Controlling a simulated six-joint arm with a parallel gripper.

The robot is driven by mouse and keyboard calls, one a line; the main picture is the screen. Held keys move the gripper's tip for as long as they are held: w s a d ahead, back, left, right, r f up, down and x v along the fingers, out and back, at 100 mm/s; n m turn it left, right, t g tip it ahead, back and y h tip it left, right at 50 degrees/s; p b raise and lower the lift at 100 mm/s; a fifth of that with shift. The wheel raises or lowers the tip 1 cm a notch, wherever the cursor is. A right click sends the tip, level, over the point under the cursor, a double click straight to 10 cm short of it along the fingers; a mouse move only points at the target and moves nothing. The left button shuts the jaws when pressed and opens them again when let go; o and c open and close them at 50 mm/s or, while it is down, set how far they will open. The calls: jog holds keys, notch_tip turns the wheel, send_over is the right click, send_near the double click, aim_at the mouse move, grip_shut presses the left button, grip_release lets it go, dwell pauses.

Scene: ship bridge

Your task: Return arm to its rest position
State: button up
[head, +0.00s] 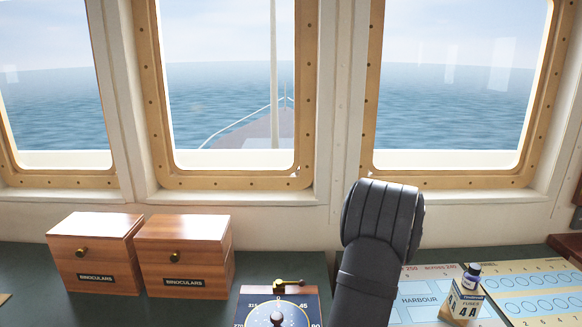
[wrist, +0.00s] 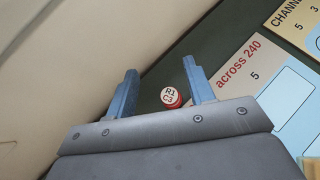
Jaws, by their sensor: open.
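My gripper (wrist: 160,68) shows in the wrist view with its two blue fingers spread apart and nothing held between them. In the head view, my dark arm rises in front of the window wall at right of centre; the fingers cannot be made out there. In the wrist view, a small round red-edged piece (wrist: 169,96) with a pale lettered top shows between the fingers, nearer the right one. It appears to lie on the dark green surface beyond them.
Two wooden binoculars boxes (head: 92,250) (head: 183,252) stand at left. A dial instrument (head: 277,310) is at bottom centre. A harbour card (head: 415,300), a channel card (head: 535,285) and a fuses box (head: 461,303) with a small bottle (head: 472,274) are at right. The window wall is close behind.

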jog(key=shift+r, duration=0.4)
jog(key=w+a+n+t+y, duration=0.1)
jog(key=w+a+n+y, duration=0.1)
jog(key=a, duration=1.9)
jog(key=shift+a+n+t+y, duration=0.35)
jog(key=shift+n+y, duration=0.15)
jog(key=shift+n, duration=0.3)
jog(key=shift+f, duration=0.1)
jog(key=s+d+m+g+h, duration=0.1)
jog(key=d+m+h, duration=0.1)
jog(key=d, duration=1.6)
jog(key=shift+m+h, duration=0.4)
jog(key=shift+m, duration=0.2)
jog(key=shift+s+g, duration=0.1)
jog(key=shift+g, duration=0.15)
